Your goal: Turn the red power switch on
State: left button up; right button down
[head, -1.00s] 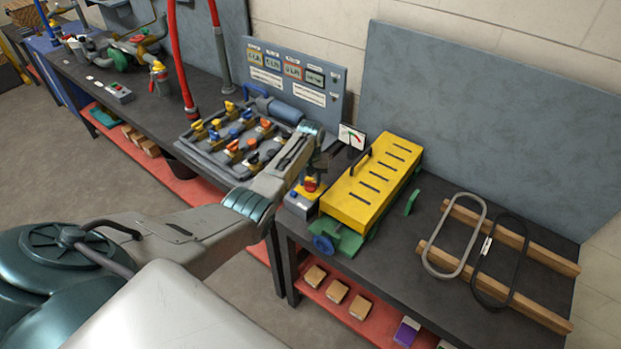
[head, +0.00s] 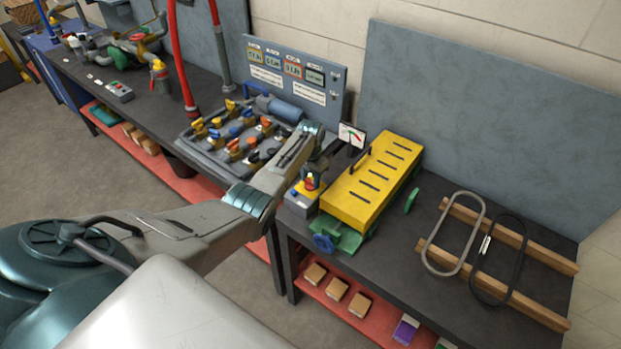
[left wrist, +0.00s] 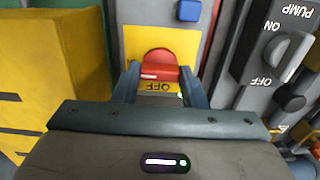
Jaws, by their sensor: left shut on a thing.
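The red power switch (left wrist: 158,66) is a red knob on a yellow plate (left wrist: 134,40) in the left wrist view. An upside-down OFF label shows just below it. The knob's grip bar lies crosswise between the fingers of my left gripper (left wrist: 160,76), which is shut on it. In the head view the left gripper (head: 313,178) is over the small grey switch box (head: 298,200), left of the yellow slotted cover (head: 370,185). Part of the red knob shows there under the gripper. My right gripper is not in view.
A small gauge (head: 351,135) stands behind the switch. A tray of coloured valves (head: 235,140) and a display panel (head: 293,72) are to its left.

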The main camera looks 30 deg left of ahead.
aim_at(311, 181)
pick_arm(q)
jog(key=shift+w+r, duration=0.1)
jog(key=shift+r, duration=0.05)
jog(key=o, duration=1)
notch_tip(311, 181, up, 11)
jog(key=b, duration=0.2)
jog(key=shift+b, duration=0.35)
jog(key=shift+f, duration=0.25)
